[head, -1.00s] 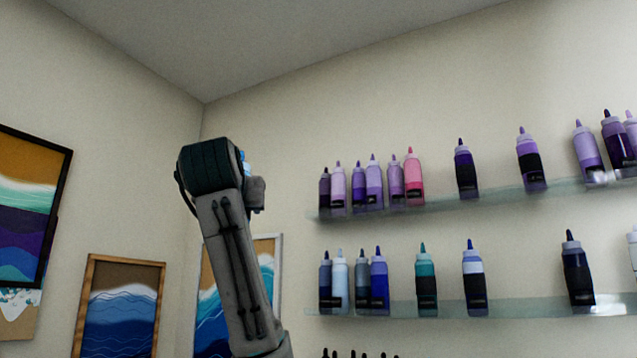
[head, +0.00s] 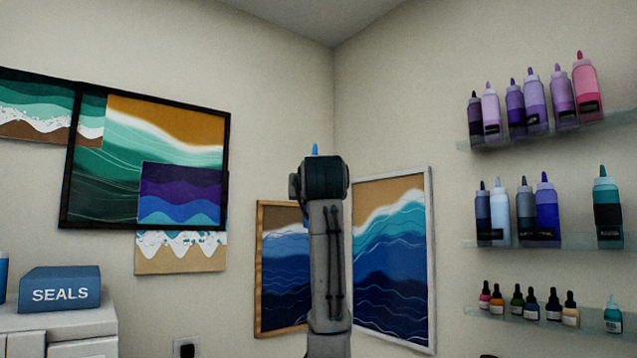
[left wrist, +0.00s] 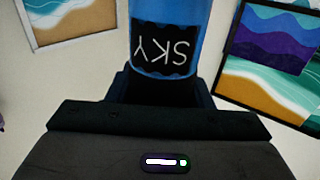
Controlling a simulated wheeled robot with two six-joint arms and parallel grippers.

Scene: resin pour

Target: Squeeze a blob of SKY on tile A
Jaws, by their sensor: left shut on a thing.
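The SKY bottle (left wrist: 168,25) is blue with a black label, and the word SKY reads upside down in the left wrist view. My left gripper (left wrist: 163,88) is shut on it. In the head view my raised arm hides most of the bottle, and only its light-blue tip (head: 315,150) shows above the dark wrist. The bottle appears upright there, with its tip up. My right gripper and tile A are in neither view.
Shelves with purple and pink bottles (head: 535,105), blue and teal bottles (head: 547,210) and small dropper bottles (head: 553,305) are on the right wall. Wave paintings (head: 395,260) hang behind my arm. A blue SEALS box (head: 60,290) stands on a white cabinet (head: 75,322) at lower left.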

